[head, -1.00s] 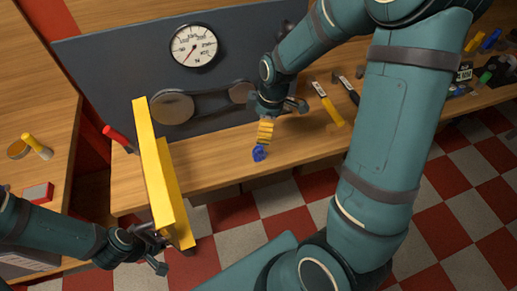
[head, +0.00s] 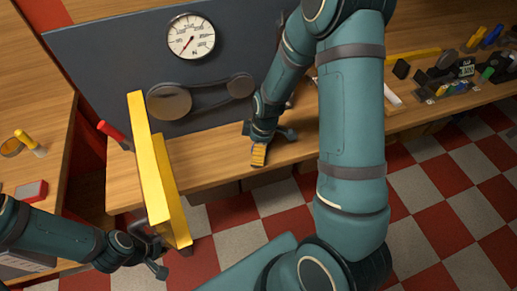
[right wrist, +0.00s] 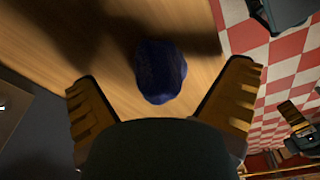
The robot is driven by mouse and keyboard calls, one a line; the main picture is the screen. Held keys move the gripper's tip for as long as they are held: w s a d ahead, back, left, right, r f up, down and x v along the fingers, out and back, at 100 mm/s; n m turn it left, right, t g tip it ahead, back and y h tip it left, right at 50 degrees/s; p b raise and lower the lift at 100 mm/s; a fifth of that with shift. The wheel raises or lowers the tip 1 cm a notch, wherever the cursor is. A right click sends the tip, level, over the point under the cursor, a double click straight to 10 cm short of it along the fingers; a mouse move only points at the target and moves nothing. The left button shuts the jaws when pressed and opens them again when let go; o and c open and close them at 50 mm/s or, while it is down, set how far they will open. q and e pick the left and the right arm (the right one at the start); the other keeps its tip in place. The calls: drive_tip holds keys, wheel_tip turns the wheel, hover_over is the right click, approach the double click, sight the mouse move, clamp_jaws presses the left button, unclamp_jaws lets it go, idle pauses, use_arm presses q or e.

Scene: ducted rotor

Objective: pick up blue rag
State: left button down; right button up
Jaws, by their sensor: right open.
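The blue rag (right wrist: 160,72) is a dark blue crumpled lump on the wooden bench top in the right wrist view. It lies ahead of and between the two yellow-padded fingers of my right gripper (right wrist: 165,100), with a gap on both sides. In the head view my right gripper (head: 259,155) is low over the bench's front part and hides the rag. My right gripper is open and empty. My left gripper (head: 152,250) is at the lower end of a yellow angled bar (head: 160,180). Whether its fingers close on the bar is unclear.
The wooden bench (head: 225,172) has a dark back panel (head: 110,65) with a gauge (head: 190,37) and a belt with pulleys (head: 170,101). A red-handled tool (head: 115,133) is near the yellow bar. Several tools and small parts (head: 450,85) lie to the right.

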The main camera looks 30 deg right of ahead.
drive_tip(key=shift+f, duration=0.1)
drive_tip(key=c, duration=1.4)
wheel_tip(320, 180, up, 10)
drive_tip(key=shift+r+p, duration=0.1)
drive_tip(key=shift+p, duration=1)
drive_tip(key=o, duration=0.6)
drive_tip(key=c, duration=0.5)
